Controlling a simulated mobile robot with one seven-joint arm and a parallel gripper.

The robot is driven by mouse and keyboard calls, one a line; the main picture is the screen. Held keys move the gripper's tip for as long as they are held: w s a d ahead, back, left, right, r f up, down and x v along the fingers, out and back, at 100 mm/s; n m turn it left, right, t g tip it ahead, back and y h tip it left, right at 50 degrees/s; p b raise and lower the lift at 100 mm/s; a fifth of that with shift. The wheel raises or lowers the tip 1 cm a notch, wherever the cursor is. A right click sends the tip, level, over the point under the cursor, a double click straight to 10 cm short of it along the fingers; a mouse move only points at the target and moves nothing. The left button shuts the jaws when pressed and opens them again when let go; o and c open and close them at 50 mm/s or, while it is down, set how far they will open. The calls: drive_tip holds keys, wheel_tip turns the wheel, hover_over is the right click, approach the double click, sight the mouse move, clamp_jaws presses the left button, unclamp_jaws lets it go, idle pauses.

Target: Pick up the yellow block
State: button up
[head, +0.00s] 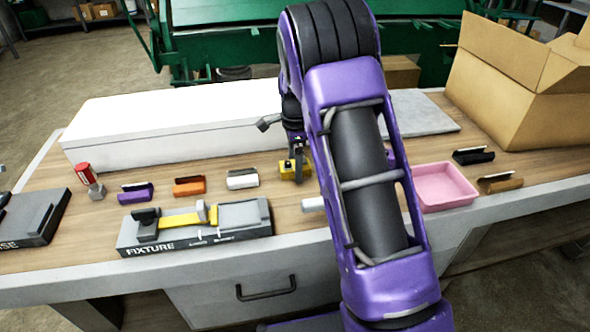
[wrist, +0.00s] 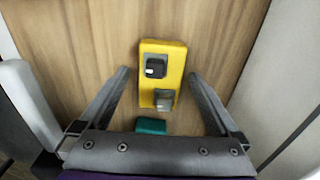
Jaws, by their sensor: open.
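The yellow block (wrist: 149,88) lies on the wooden bench top. It has a black knob-like part and a small grey part on its upper face. In the wrist view, my gripper (wrist: 158,73) is open, with one finger on each side of the block and a visible gap at both sides. I cannot tell how far the fingertips are above the bench. In the head view, the block (head: 286,172) is partly hidden by my gripper (head: 297,168), which is over it, beside my arm.
A teal piece (wrist: 151,126) lies near the block. A grey fixture (head: 195,240) with a yellow bar, a white clip-like piece (head: 242,180), an orange one (head: 188,187) and a purple one (head: 136,193) are to the left. A pink tray (head: 445,188) and cardboard box (head: 510,100) are right.

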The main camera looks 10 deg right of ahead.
drive_tip(key=shift+r, duration=0.1)
clamp_jaws()
idle(0.4)
